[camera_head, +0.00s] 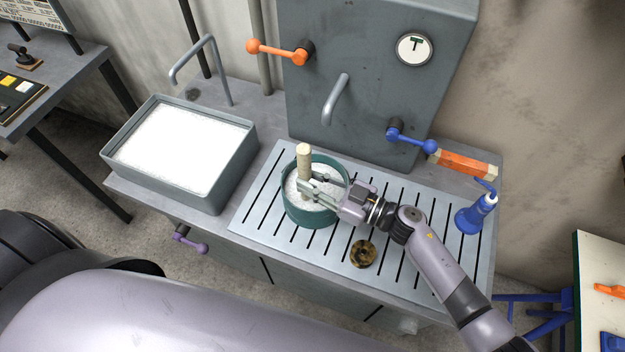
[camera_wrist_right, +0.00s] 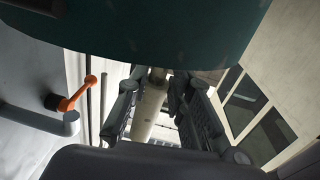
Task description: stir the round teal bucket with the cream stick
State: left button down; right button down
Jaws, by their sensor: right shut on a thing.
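The round teal bucket (camera_head: 303,218) stands on the slatted metal top and holds a white filling. The cream stick (camera_head: 304,156) stands nearly upright over the bucket, its upper end above the rim and its lower end hidden by my gripper and the filling. My right gripper (camera_head: 307,188) reaches in from the right over the bucket's rim and is shut on the stick. In the right wrist view, the stick (camera_wrist_right: 149,108) lies between the two fingers (camera_wrist_right: 160,88), and the bucket's dark teal wall (camera_wrist_right: 150,35) fills the top. My left gripper is out of view.
A grey basin (camera_head: 190,195) of white material stands left of the bucket. A grey panel (camera_head: 365,90) with an orange lever (camera_head: 275,50), a blue lever (camera_head: 410,138) and a spout (camera_head: 336,98) rises behind. A brown ring (camera_head: 363,254) and blue bottle (camera_head: 476,214) stand nearby.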

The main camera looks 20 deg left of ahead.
aim_at(310, 166)
jog(key=shift+r+p, duration=0.35)
jog(key=shift+r, duration=0.3)
jog(key=shift+r+p, duration=0.6)
jog(key=shift+r, duration=1.75)
jog(key=shift+r, duration=2.5)
